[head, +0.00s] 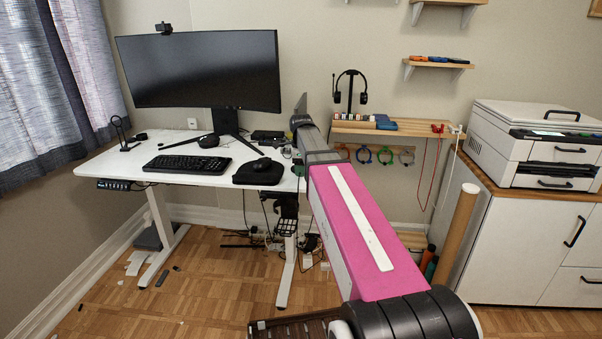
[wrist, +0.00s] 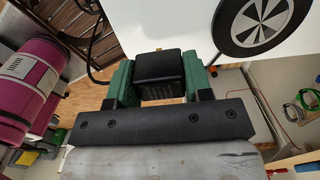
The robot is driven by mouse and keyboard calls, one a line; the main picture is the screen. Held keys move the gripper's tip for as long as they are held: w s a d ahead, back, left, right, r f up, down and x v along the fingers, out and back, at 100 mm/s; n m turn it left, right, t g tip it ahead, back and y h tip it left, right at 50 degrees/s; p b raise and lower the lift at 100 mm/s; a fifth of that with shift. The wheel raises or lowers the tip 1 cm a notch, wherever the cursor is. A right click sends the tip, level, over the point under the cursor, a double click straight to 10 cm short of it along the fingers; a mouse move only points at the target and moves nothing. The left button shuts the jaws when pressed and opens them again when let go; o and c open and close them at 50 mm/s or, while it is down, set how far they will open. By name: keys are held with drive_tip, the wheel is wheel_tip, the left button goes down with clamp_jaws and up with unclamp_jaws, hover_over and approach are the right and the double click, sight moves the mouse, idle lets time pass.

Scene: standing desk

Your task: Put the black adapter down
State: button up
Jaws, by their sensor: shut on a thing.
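The black adapter (wrist: 160,75) is a small dark block in the wrist view. It sits between the two green fingers of my gripper (wrist: 158,66), which is shut on it. White desk top (wrist: 190,20) shows beyond the fingers. In the head view my gripper (head: 298,168) is at the right front end of the white desk (head: 200,172), partly hidden by my arm. I cannot make out the adapter there. Whether the adapter touches the desk cannot be told.
A black round thing with grey spokes (wrist: 264,18) lies close to the right finger. A keyboard (head: 187,164), a mouse on a black mat (head: 258,173) and a monitor (head: 198,70) are on the desk. Cables hang below its right end. A shelf (head: 400,128) stands behind.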

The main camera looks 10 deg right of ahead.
drive_tip(key=shift+f, duration=0.75)
drive_tip(key=shift+f, duration=0.45)
drive_tip(key=o, duration=1.2)
wheel_tip(320, 180, up, 13)
